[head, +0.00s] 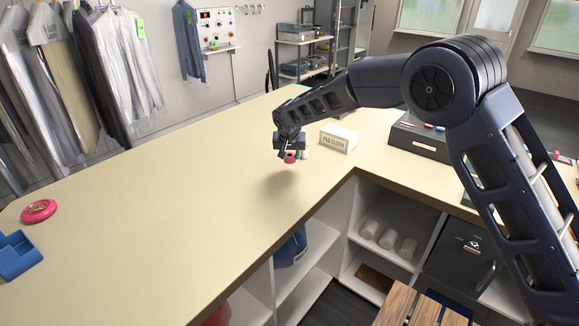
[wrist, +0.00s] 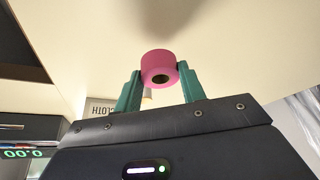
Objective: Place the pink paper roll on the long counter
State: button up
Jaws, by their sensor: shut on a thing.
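The pink paper roll (wrist: 158,66) is held between the two green fingertips of my gripper (wrist: 160,88) in the wrist view, with its dark core hole showing. In the head view the pink roll (head: 290,156) shows small below my gripper (head: 291,150), which is shut on it. The roll is above the long counter (head: 200,185), with a soft shadow on the beige top below it. It looks apart from the surface.
A white "PAD CLOTH" sign box (head: 338,139) stands on the counter just right of my gripper. A dark tray (head: 420,137) lies farther right. A pink round item (head: 39,211) and a blue holder (head: 16,254) are at the far left. The middle of the counter is clear.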

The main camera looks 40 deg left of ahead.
aim_at(290, 174)
jog(key=shift+f, duration=2.6)
jog(key=shift+f, duration=0.15)
jog(key=o, duration=1)
jog(key=shift+c, duration=0.2)
jog(key=v, duration=1.2)
